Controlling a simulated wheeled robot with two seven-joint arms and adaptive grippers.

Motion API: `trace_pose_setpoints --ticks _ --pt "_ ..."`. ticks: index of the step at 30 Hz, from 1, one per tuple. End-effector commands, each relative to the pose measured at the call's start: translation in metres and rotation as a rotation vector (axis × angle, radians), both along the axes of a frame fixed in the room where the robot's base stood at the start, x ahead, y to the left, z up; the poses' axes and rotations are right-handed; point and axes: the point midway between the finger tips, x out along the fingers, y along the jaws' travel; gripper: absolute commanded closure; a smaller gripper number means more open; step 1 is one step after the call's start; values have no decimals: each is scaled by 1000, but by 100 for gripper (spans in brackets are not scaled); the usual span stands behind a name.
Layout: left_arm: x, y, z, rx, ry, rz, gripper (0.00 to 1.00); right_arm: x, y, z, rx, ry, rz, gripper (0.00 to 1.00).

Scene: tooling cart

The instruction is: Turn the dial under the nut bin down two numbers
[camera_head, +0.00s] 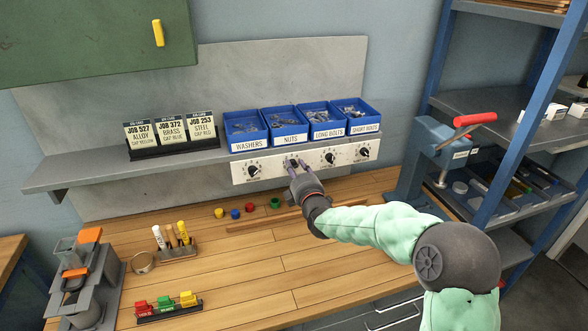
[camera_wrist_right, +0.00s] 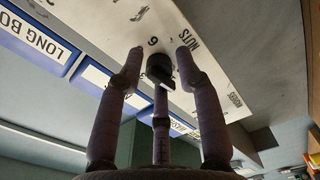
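The nut bin (camera_head: 286,124), a blue tray labelled NUTS, stands second from left on the shelf. Under it the black nut dial (camera_wrist_right: 159,68) sits on the white panel (camera_head: 270,171), mostly hidden by my gripper in the head view. In the right wrist view a 6 and the word NUTS are printed close to it; I cannot tell the pointer's exact setting. My right gripper (camera_head: 296,166) is at this dial. Its fingers (camera_wrist_right: 160,60) are spread around the knob with visible gaps at both sides; one finger overlaps its lower part. My left gripper is not in view.
The washers dial (camera_head: 253,170), long bolts dial (camera_head: 330,158) and short bolts dial (camera_head: 363,153) flank it. Job cards (camera_head: 172,130) stand left on the shelf. Coloured caps (camera_head: 249,208) lie below on the workbench.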

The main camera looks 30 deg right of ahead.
Motion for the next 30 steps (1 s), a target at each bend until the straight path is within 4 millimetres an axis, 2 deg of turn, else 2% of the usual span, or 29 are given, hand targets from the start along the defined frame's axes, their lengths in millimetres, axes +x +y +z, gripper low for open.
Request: trace_pose_setpoints --ticks 1,17,23,30 --pt "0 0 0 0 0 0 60 -1 -1 -6 4 10 -2 51" --pt "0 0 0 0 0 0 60 -4 1 3 -2 -6 1 51" --pt "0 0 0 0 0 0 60 -27 7 3 -2 -5 0 51" --pt "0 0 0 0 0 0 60 -67 16 3 -3 -4 -1 51"
